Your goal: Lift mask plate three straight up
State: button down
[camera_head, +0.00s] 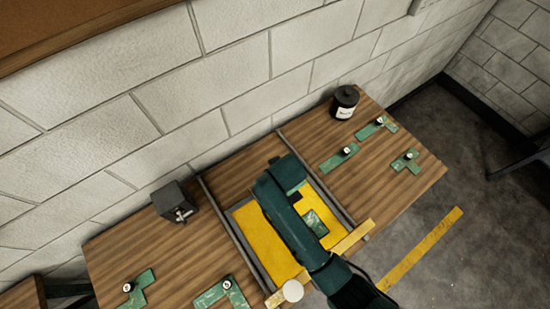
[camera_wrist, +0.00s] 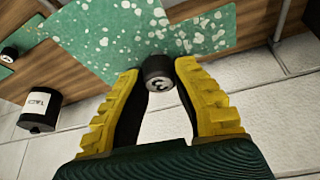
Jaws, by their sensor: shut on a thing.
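Mask plate three is a green, pale-speckled plate (camera_wrist: 130,35) with a dark round knob (camera_wrist: 158,84) whose pale top is marked 3. My gripper (camera_wrist: 160,78) has its yellow-padded fingers on both sides of this knob, shut on it. The plate spreads out beyond the fingertips in the wrist view. In the head view my arm hides the fingers and the knob. A green speckled piece (camera_head: 316,223) shows beside my arm, over the yellow board (camera_head: 270,247). I cannot tell how high the held plate is above the surface.
Other green plates with knobs lie on the wooden table (camera_head: 175,255), on the right (camera_head: 340,158) and at the front left (camera_head: 215,293). A black labelled can (camera_head: 344,102) and a dark box (camera_head: 174,202) stand near the wall. Two rails (camera_head: 234,232) flank the yellow board.

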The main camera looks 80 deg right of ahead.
jog(key=shift+r, duration=0.5)
notch_tip(320, 180, up, 6)
jog(key=p, duration=0.5)
jog(key=shift+f, duration=0.25)
jog(key=shift+r, duration=2.25)
